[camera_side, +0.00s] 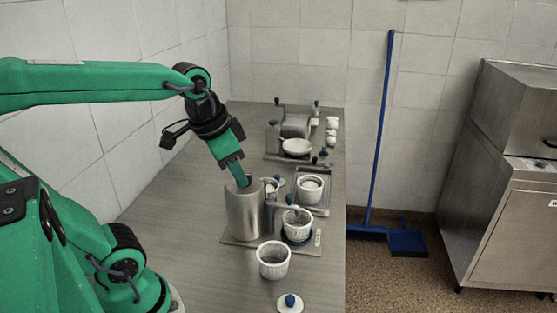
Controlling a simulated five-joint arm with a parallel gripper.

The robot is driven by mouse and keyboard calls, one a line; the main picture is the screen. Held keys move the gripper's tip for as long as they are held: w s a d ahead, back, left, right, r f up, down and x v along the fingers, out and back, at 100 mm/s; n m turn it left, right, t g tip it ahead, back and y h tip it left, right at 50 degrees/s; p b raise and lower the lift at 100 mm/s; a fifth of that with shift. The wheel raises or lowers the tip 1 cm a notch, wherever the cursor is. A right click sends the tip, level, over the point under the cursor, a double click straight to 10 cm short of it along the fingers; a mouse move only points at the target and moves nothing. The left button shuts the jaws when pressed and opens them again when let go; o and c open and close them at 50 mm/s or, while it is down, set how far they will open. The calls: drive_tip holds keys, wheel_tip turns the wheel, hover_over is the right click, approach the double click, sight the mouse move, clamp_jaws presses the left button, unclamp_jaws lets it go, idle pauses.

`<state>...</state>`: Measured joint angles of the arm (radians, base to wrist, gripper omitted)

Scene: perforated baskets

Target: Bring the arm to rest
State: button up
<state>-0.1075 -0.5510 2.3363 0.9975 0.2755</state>
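My green arm reaches in from the left, and my gripper (241,180) points down at the mouth of a steel cylindrical vessel (245,213). The fingertips are at or just above its rim; I cannot tell whether they are inside it. The fingers look close together, but their gap is too small to judge. I see no object held. One white perforated basket (273,261) stands on the counter in front of the vessel. Another basket (297,224) is just right of the vessel, and a third (310,188) sits on a tray behind.
A white lid with a blue knob (290,303) lies at the counter's front. A metal device with a white dish (297,147) and small white pieces (331,130) stand at the back. The counter's (175,200) left side is clear. A blue broom (380,130) leans beyond its right edge.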

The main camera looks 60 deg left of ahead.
drive_tip(key=s+d+n, duration=0.1)
drive_tip(key=s+d+f+n+t, duration=0.1)
drive_tip(key=s, duration=0.1)
drive_tip(key=shift+d+f, duration=0.2)
drive_tip(key=shift+d, duration=0.15)
drive_tip(key=o, duration=0.4)
drive_tip(key=shift+o, duration=0.4)
drive_tip(key=shift+w+a+r+n, duration=0.25)
drive_tip(key=shift+w+a+n, duration=0.1)
drive_tip(key=shift+w+n, duration=0.05)
drive_tip(key=w+a+n+g, duration=0.1)
drive_tip(key=w+a+n, duration=0.2)
drive_tip(key=a, duration=0.1)
drive_tip(key=w+a+n+g, duration=0.2)
drive_tip(key=w+a+n, duration=0.1)
drive_tip(key=a, duration=0.1)
drive_tip(key=w+a+n+g, duration=0.2)
drive_tip(key=w+a+n, duration=0.1)
drive_tip(key=a+n, duration=0.1)
drive_tip(key=shift+w+a, duration=0.35)
drive_tip(key=shift+a, duration=0.2)
drive_tip(key=shift+f, duration=0.1)
